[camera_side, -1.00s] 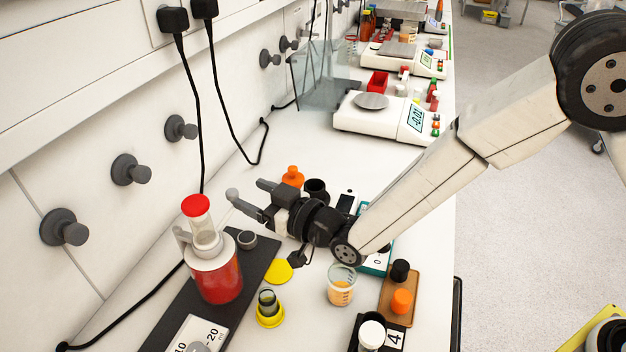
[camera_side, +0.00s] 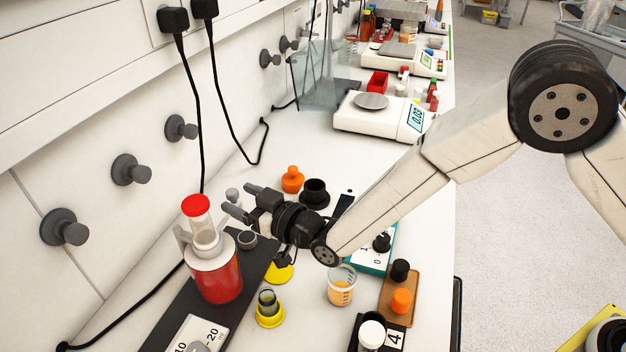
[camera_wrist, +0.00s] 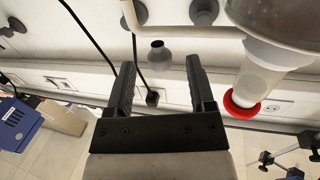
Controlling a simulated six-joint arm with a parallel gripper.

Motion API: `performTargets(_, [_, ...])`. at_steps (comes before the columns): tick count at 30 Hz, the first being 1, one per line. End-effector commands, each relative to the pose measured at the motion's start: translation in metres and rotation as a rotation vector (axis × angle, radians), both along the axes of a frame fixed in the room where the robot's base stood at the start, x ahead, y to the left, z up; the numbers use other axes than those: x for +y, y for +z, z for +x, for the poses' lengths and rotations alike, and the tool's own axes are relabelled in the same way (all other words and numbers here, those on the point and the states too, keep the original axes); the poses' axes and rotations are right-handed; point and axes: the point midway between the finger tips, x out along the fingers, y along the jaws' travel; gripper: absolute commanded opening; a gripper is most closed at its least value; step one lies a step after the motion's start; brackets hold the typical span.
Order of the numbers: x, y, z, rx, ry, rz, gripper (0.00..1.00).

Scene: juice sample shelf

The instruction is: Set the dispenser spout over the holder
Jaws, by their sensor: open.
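The dispenser (camera_side: 215,275) is a red bottle with a white collar, a clear cylinder and a red cap. It stands on a dark base at the lower left. In the wrist view its clear cylinder (camera_wrist: 258,80) and red cap hang at the right. A thin white tube (camera_wrist: 190,32), apparently its spout, runs left from it and bends. A small grey ring (camera_side: 246,239), likely the holder, sits on the dark base. My gripper (camera_side: 239,197) is open right of the dispenser's top. A grey knob (camera_wrist: 158,55) shows between the fingertips; I cannot tell its depth.
An orange bottle (camera_side: 292,179) and a black cup (camera_side: 315,192) stand behind my gripper. A beaker (camera_side: 341,286) of orange liquid and a yellow-based vial (camera_side: 269,308) stand in front. Wall pegs (camera_side: 128,170) line the left. The bench behind is clear up to a balance (camera_side: 380,118).

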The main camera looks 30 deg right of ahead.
Motion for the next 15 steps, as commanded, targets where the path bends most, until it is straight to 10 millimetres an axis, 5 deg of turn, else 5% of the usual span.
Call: performTargets(15, [0.022, -0.001, 0.035, 0.001, 0.0, -0.001, 0.7])
